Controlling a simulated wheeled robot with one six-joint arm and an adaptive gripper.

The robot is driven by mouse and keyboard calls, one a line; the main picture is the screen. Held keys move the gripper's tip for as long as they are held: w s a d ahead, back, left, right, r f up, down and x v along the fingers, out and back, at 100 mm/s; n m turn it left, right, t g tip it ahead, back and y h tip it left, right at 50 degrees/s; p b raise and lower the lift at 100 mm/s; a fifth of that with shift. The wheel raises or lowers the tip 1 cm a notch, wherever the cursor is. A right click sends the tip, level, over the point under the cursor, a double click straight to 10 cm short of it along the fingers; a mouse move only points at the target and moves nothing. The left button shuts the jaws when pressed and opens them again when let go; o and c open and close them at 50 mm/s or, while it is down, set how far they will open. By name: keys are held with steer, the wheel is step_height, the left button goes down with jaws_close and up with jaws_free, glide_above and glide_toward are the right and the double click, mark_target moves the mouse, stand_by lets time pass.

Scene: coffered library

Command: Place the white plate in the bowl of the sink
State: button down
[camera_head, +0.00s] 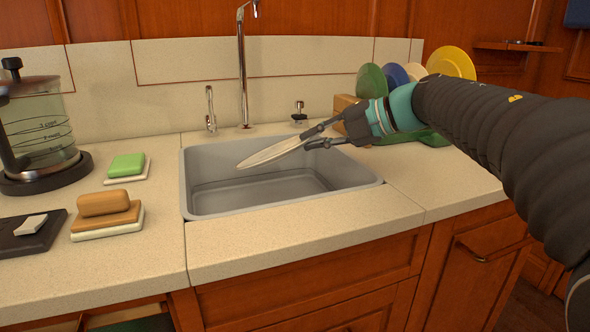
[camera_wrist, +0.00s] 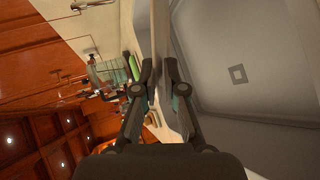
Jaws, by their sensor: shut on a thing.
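The white plate (camera_head: 268,155) is seen nearly edge-on in the head view, tilted slightly, over the grey sink (camera_head: 215,166). My gripper (camera_head: 318,138) is shut on the plate's right edge and comes in from the right. In the wrist view, the plate (camera_wrist: 161,40) is a thin edge between the fingers of my gripper (camera_wrist: 160,80). The sink bowl (camera_wrist: 240,115) fills the right of that view, with a square drain. The bowl looks empty where visible. The plate appears above the bowl floor; its exact height is hard to tell.
A tall faucet (camera_head: 242,65) stands behind the sink. Coloured plates (camera_head: 452,63) stand in a green rack at the right, partly behind my arm. A glass press (camera_head: 42,125), a green sponge (camera_head: 126,164) and a brown sponge (camera_head: 104,202) sit on the left counter. The front counter strip (camera_head: 300,235) is clear.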

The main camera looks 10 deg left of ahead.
steer(key=w+a+f, duration=0.1)
steer(key=a, duration=0.1)
steer(key=w+a+f, duration=0.1)
steer(key=a+f, duration=0.1)
steer(key=shift+w+a, duration=0.1)
steer(key=shift+w, duration=0.1)
steer(key=shift+f+b, duration=0.5)
steer(key=shift+f, duration=1.4)
steer(key=shift+f, duration=0.2)
steer(key=shift+f, duration=0.65)
steer(key=c, duration=1.2)
jaws_free()
steer(key=shift+f, duration=0.1)
steer(key=shift+c, duration=0.2)
steer(key=shift+r, duration=0.2)
steer(key=r+v, duration=0.1)
steer(key=v, duration=1.1)
steer(key=shift+r+p, duration=0.2)
steer(key=shift+p, duration=0.1)
